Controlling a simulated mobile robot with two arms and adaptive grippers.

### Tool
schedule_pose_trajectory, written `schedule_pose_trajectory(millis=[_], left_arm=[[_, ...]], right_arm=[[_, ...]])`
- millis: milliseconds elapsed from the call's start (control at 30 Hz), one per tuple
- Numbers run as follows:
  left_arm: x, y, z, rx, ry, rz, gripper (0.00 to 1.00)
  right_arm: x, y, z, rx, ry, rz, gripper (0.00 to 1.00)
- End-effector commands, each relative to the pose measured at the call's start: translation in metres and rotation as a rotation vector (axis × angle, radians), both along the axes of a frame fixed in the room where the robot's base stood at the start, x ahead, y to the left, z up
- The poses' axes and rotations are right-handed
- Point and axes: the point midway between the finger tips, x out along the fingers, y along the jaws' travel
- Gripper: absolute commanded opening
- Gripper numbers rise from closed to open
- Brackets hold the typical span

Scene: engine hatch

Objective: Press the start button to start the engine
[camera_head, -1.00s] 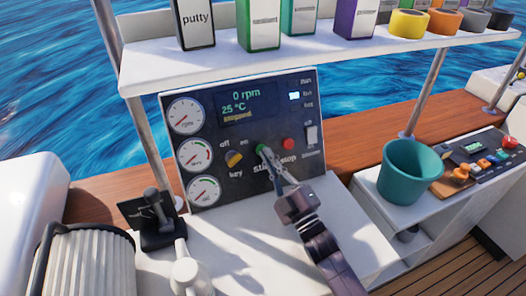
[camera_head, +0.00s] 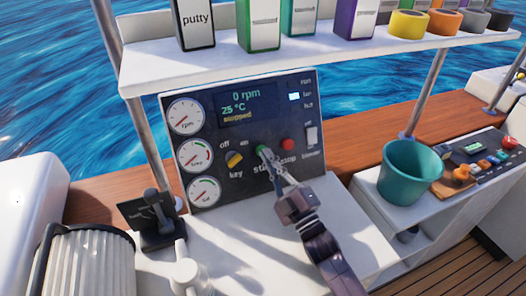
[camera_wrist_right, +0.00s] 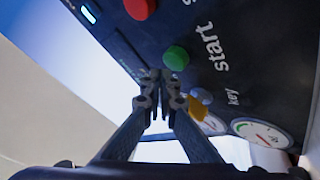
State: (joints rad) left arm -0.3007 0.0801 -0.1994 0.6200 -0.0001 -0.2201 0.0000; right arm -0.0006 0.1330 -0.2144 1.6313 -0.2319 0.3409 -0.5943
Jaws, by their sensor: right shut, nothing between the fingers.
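The green start button (camera_head: 261,150) is on the dark control panel (camera_head: 270,100), above the "start" label. My right gripper (camera_head: 266,156) is shut and empty, its fingertips at the lower edge of the green button in the head view. In the right wrist view the green button (camera_wrist_right: 176,57) shows just beyond the closed fingertips (camera_wrist_right: 160,78); I cannot tell whether they touch it. The red stop button (camera_head: 288,144) sits to its right. The yellow key switch (camera_head: 234,159) is to its left, between "off" and "on". The screen (camera_head: 246,105) reads 0 rpm, 25 °C, stopped. My left gripper is not in view.
A throttle lever (camera_head: 154,208) stands at lower left. A teal bucket (camera_head: 410,172) and a side console (camera_head: 475,160) are at right. The white counter before the panel is mostly clear.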

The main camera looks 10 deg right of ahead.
Motion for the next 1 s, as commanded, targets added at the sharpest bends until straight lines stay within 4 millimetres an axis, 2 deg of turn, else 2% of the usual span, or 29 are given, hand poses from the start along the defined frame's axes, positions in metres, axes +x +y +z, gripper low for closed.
schedule_pose_trajectory(millis=[300, 1000], left_arm=[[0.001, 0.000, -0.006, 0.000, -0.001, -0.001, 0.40], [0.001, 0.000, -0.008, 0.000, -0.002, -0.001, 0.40]], right_arm=[[0.007, 0.001, -0.004, 0.000, 0.000, 0.000, 0.00], [0.011, 0.002, -0.005, 0.000, 0.000, 0.000, 0.00]])
